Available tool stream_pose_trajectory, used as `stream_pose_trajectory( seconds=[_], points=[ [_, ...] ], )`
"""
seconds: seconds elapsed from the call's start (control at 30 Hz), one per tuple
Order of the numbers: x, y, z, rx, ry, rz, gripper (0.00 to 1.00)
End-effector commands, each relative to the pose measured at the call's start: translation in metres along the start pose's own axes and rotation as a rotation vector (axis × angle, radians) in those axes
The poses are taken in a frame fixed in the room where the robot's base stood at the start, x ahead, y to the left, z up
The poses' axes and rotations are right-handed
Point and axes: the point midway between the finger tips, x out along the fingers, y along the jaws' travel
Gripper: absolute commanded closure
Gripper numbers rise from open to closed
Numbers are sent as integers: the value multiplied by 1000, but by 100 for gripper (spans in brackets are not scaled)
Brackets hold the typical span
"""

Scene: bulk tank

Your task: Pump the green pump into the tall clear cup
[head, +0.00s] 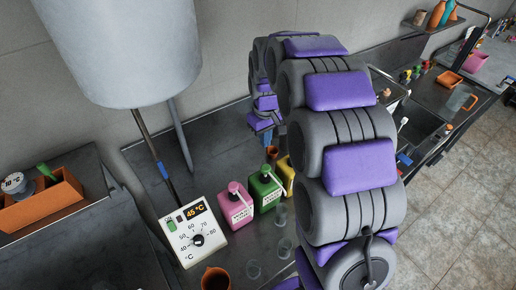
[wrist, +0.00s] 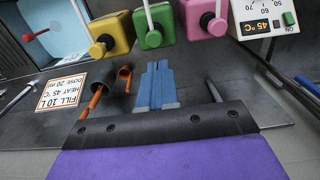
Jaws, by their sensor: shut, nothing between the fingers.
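The green pump bottle (head: 264,190) stands on the dark counter between a pink pump bottle (head: 237,207) and a yellow one (head: 287,174). Its white spout points toward the front. Several clear cups stand in front of the bottles; the one nearest the green bottle (head: 280,215) looks tall, though I cannot be sure it is the tallest. In the wrist view my gripper (wrist: 157,68) is shut and empty, its blue fingers pointing toward the green bottle (wrist: 152,30) but apart from it. The clear cups are not discernible there. My arm hides part of the counter in the head view.
A temperature box (head: 192,232) reading 45 °C stands left of the bottles. A large grey tank (head: 125,45) hangs above. An orange-brown cup (head: 215,279) is at the front. A printed card (wrist: 62,93) lies on the counter. A sink (head: 418,125) is at right.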

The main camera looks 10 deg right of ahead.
Motion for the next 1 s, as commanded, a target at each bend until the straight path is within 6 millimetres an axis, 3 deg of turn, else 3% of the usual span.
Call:
stream_pose_trajectory(
  seconds=[0.2,0.6,0.77,1.0],
  points=[
    [-1,9,-7,-10,8,-2,100],
    [4,2,-12,-10,3,4,100],
    [23,2,-12,-10,2,3,100],
    [68,5,-10,-10,0,-1,100]
  ],
)
